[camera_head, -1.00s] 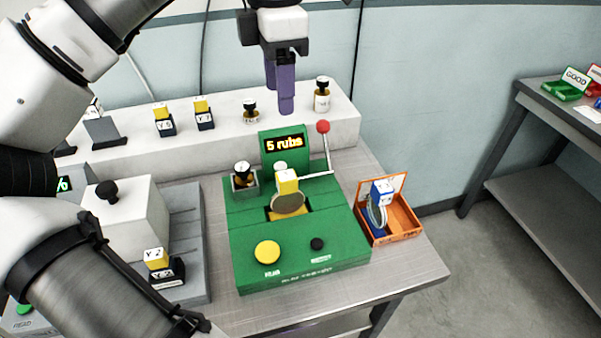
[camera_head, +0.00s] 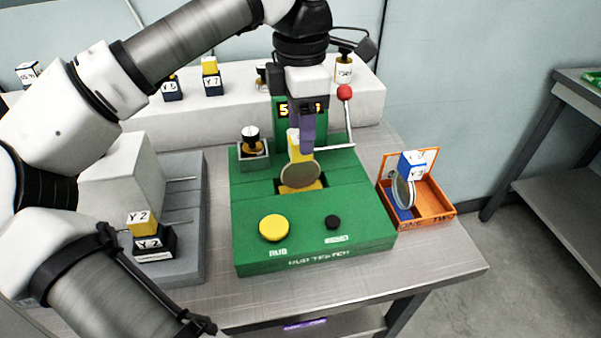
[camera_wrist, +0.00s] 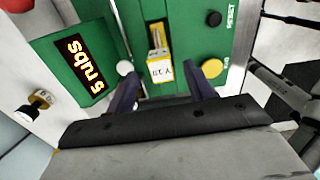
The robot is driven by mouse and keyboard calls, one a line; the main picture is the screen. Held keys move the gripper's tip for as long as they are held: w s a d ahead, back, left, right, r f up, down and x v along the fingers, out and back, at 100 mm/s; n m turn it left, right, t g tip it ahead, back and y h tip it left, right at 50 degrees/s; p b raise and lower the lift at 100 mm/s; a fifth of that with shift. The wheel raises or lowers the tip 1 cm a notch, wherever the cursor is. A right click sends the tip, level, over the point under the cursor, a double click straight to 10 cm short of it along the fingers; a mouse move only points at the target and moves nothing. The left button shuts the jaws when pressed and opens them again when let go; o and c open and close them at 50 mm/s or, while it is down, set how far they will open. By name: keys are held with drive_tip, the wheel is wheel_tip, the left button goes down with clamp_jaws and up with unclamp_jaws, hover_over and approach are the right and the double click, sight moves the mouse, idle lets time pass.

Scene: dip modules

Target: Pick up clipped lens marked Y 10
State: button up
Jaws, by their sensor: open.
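The clipped lens marked Y 10 (camera_head: 300,174) is a round grey lens under a yellow and white clip. It stands upright in the slot of the green rub tester (camera_head: 330,213). In the wrist view the clip's white top (camera_wrist: 161,72) reads Y 10 and lies between my fingers, a little beyond their tips. My gripper (camera_head: 306,143) has purple fingers and is open, above and beside the clip in the head view. In the wrist view my gripper (camera_wrist: 163,82) spans the clip with a gap on each side. The fingers partly hide the clip in the head view.
An orange box (camera_head: 436,212) holding a blue-clipped lens (camera_head: 405,185) stands right of the tester. A lever with a red knob (camera_head: 345,92) rises close to my gripper's right. A small holder with a black-knobbed part (camera_head: 251,142) is at its left.

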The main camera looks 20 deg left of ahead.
sight(301, 161)
wheel_tip(301, 161, down, 8)
drive_tip(key=shift+r+p, duration=0.25)
drive_tip(key=shift+p, duration=0.25)
drive_tip(key=shift+c, duration=0.3)
drive_tip(key=c, duration=1)
